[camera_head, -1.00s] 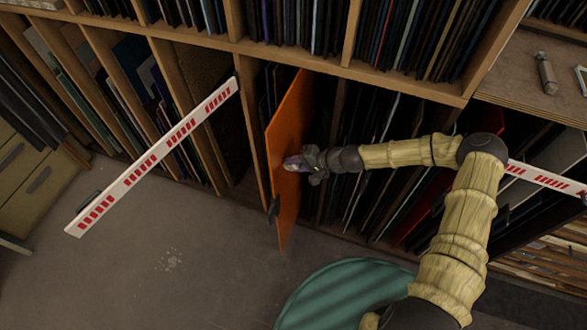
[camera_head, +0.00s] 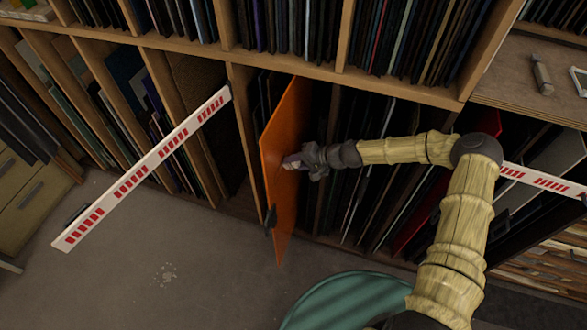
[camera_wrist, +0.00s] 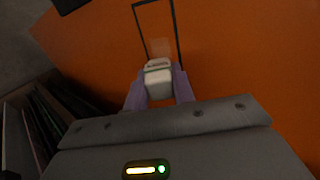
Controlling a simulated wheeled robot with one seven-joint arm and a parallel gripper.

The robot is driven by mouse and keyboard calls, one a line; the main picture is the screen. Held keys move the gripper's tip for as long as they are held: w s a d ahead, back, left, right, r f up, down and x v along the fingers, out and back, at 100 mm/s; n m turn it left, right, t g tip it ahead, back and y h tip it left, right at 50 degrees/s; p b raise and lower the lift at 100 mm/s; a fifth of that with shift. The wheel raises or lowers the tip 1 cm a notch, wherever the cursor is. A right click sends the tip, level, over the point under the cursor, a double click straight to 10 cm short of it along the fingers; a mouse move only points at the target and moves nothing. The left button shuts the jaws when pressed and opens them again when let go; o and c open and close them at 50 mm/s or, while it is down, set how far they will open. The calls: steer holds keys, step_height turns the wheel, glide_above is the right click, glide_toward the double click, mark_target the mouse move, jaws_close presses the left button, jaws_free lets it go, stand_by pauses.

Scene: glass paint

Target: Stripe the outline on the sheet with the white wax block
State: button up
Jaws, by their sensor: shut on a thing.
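The orange sheet (camera_head: 281,130) stands upright, pulled partly out of a lower rack slot. In the wrist view the sheet (camera_wrist: 235,60) fills most of the picture. It bears a dark, narrow rectangular outline (camera_wrist: 178,35). A paler patch shows inside the outline, just beyond the block. The white wax block (camera_wrist: 158,82) is held between the purple fingers of my gripper (camera_wrist: 159,92), at the near end of the outline. Whether it touches the sheet I cannot tell. In the head view my gripper (camera_head: 291,161) is at the sheet's right face; the block is too small to make out there.
Wooden racks (camera_head: 240,140) of upright panels surround the sheet. A white bar with red marks (camera_head: 145,170) crosses at left, another (camera_head: 540,178) at right. A dark clip (camera_head: 270,217) sits at the sheet's lower edge. A green round thing (camera_head: 350,300) lies low in front.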

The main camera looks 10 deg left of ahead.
steer(key=shift+w, duration=0.4)
steer(key=w, duration=0.1)
steer(key=w+b, duration=0.2)
steer(key=shift+w+d+r, duration=0.15)
steer(key=shift+w+r, duration=0.1)
steer(key=shift+w+r+b, duration=0.1)
steer(key=shift+w+b, duration=0.05)
steer(key=shift+b, duration=0.15)
stand_by(0.4)
steer(key=shift+s+f, duration=0.15)
steer(key=shift+s, duration=0.8)
steer(key=shift+s+f, duration=0.15)
steer(key=shift+s, duration=0.8)
